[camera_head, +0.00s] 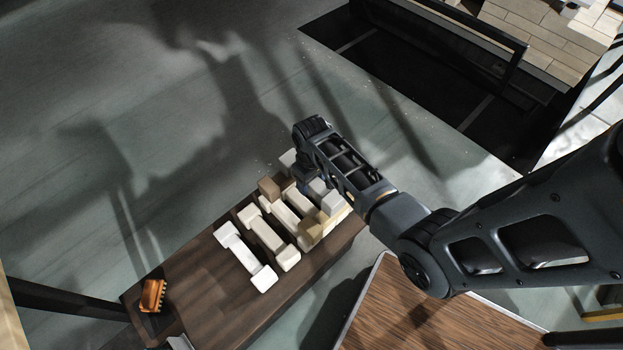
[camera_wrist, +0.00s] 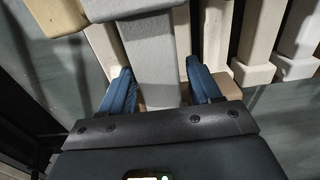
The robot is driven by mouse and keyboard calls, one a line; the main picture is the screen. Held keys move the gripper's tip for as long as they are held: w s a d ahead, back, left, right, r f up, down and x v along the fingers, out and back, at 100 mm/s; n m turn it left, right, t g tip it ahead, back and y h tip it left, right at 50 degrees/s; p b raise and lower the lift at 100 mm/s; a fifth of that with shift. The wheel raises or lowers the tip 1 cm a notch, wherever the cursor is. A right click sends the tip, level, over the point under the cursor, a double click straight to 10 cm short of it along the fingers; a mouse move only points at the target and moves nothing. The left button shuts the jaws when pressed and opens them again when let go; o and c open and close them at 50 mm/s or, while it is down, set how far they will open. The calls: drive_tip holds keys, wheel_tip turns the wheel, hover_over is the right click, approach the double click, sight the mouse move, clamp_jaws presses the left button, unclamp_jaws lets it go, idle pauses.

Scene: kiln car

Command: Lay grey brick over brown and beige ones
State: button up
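A grey brick (camera_wrist: 152,66) lies between the blue fingers of my gripper (camera_wrist: 160,88) in the wrist view. The fingers stand close along both its sides; I cannot tell whether they press on it. Grey also shows beside my gripper in the head view (camera_head: 332,202). A brown brick (camera_head: 269,188) is at the left of my gripper, and a beige brick (camera_head: 310,231) is below it. My gripper hides much of this group.
White dumbbell-shaped pieces (camera_head: 244,256) lie side by side on the dark wooden board (camera_head: 210,290). An orange brush (camera_head: 153,295) lies at its left end. A wood-topped surface (camera_head: 425,315) is at the lower right. A dark frame (camera_head: 430,70) stands at the upper right.

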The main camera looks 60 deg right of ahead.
drive_tip(key=shift+o, duration=0.8)
drive_tip(key=shift+r, duration=0.1)
wheel_tip(320, 180, up, 12)
drive_tip(key=p, duration=0.1)
drive_tip(key=s+a+f+n+t+h, duration=0.1)
drive_tip(key=s+a+f+t+h, duration=0.1)
drive_tip(key=s+a+t, duration=0.55)
drive_tip(key=s+a+r+t, duration=0.2)
drive_tip(key=s+r, duration=0.3)
drive_tip(key=r, duration=0.4)
drive_tip(key=s+a+r+n+t+y, duration=0.1)
drive_tip(key=s+a+r+t, duration=0.2)
drive_tip(key=r, duration=0.6)
drive_tip(key=s+a+r+n+t+y, duration=0.1)
drive_tip(key=s+a+r+t, duration=0.1)
drive_tip(key=s+a+r, duration=0.4)
wheel_tip(320, 180, up, 4)
drive_tip(key=shift+s+a, duration=0.2)
drive_tip(key=shift+s, duration=0.8)
